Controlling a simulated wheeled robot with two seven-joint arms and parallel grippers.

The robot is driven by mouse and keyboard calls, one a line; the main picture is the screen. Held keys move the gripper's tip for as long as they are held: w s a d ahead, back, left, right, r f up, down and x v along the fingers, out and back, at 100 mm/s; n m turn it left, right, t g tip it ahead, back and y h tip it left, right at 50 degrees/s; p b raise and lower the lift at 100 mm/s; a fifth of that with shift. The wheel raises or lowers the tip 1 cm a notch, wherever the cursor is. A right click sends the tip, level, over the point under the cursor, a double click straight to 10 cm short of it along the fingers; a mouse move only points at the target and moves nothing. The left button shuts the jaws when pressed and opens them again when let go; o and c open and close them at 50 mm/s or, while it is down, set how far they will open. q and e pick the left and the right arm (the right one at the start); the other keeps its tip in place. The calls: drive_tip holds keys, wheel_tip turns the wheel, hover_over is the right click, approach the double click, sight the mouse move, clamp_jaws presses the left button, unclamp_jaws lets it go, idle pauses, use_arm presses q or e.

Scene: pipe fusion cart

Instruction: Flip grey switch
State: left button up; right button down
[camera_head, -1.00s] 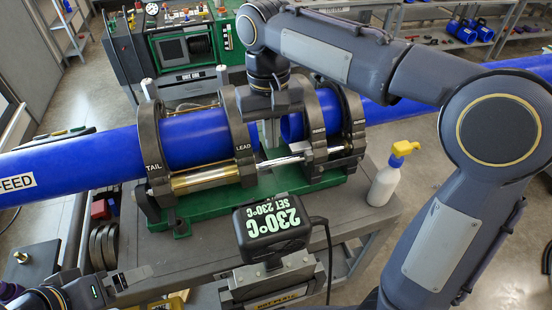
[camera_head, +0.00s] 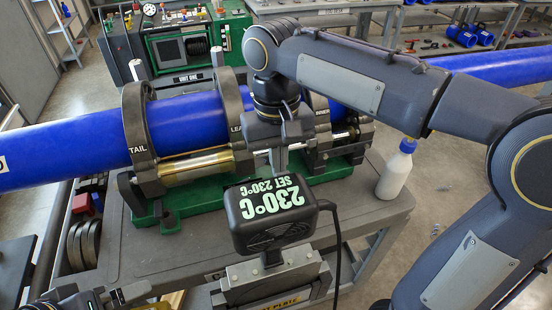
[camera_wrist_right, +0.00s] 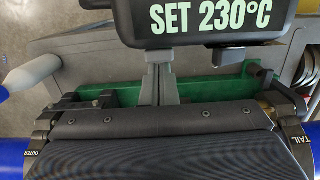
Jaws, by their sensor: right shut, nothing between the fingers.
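I cannot pick out a grey switch for certain in either view. A black heater box (camera_head: 270,212) with a green "230°C" display stands at the front of the cart; its "SET 230°C" face (camera_wrist_right: 210,18) also shows at the top of the right wrist view. My right gripper (camera_head: 279,165) points down just behind the box, over the clamp unit. In the right wrist view its fingers (camera_wrist_right: 162,90) are together and empty, below the display. My left gripper (camera_head: 118,296) is at the bottom left edge, partly cut off, its finger opening unclear.
A blue pipe (camera_head: 80,150) runs through dark clamp rings (camera_head: 138,130) on a green base (camera_head: 205,200). A white bottle (camera_head: 395,175) stands on the cart's right. A green control unit (camera_head: 205,40) stands behind. A black cable (camera_head: 336,250) hangs right of the heater box.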

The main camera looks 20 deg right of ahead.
drive_tip(key=p, duration=0.1)
drive_tip(key=g+p, duration=0.1)
drive_tip(key=p, duration=0.1)
drive_tip(key=shift+s+f, duration=0.15)
drive_tip(key=shift+f, duration=0.2)
drive_tip(key=shift+r, duration=0.1)
